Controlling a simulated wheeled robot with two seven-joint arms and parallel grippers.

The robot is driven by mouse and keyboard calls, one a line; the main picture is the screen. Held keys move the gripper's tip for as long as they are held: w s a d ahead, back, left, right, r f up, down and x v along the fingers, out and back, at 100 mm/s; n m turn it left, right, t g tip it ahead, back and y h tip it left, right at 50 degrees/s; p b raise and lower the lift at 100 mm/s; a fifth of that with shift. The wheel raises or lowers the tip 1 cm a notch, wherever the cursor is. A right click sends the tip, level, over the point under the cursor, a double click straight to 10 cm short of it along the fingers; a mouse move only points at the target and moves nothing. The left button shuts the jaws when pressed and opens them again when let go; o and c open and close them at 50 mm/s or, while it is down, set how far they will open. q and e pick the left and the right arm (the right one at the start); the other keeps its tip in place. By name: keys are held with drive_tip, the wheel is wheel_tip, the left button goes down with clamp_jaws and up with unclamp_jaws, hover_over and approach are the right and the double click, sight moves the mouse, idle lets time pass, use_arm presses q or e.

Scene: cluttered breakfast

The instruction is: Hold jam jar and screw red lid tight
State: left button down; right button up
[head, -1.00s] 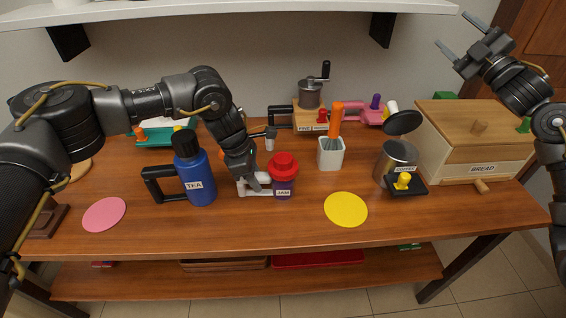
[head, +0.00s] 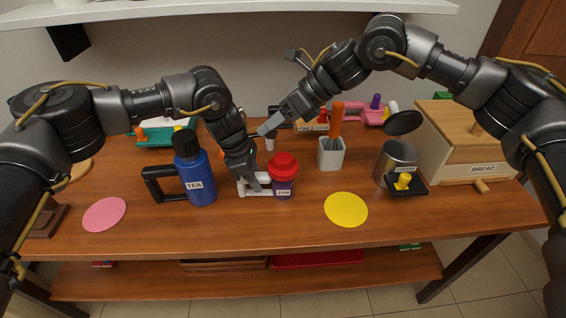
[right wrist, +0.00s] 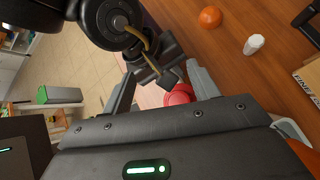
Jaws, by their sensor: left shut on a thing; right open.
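The jam jar (head: 283,187) stands upright on the table, labelled JAM, with the red lid (head: 284,166) resting on its top. Whether the lid is tight cannot be told. My right gripper (head: 266,130) is open and empty, above and behind the lid in the head view. In the right wrist view, the red lid (right wrist: 179,96) shows beyond and between the open fingers of my right gripper (right wrist: 160,76), partly hidden by the gripper body.
A blue TEA flask (head: 197,178) stands just left of my left gripper. A white utensil holder (head: 331,154) is right of the jar, with an open COFFEE canister (head: 397,160) and a BREAD box (head: 470,165) further right. A yellow disc (head: 346,209) lies front right; the front table is mostly clear.

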sight(286, 157)
drive_tip(key=d+f+n+h, duration=0.1)
drive_tip(key=s+d+f+n+h, duration=0.1)
drive_tip(key=n+h, duration=0.1)
drive_tip(key=shift+s+d+n+g+h, duration=0.2)
drive_tip(key=shift+n+g+h, duration=0.1)
drive_tip(key=shift+g, duration=0.1)
drive_tip(key=shift+s+d+f+n+h, duration=0.15)
drive_tip(key=shift+f+n+h, duration=0.4)
drive_tip(key=shift+f, duration=1.15)
drive_tip(key=shift+s+f+n+h, duration=0.1)
drive_tip(key=shift+f+n+h, duration=0.4)
drive_tip(key=shift+f, duration=1.15)
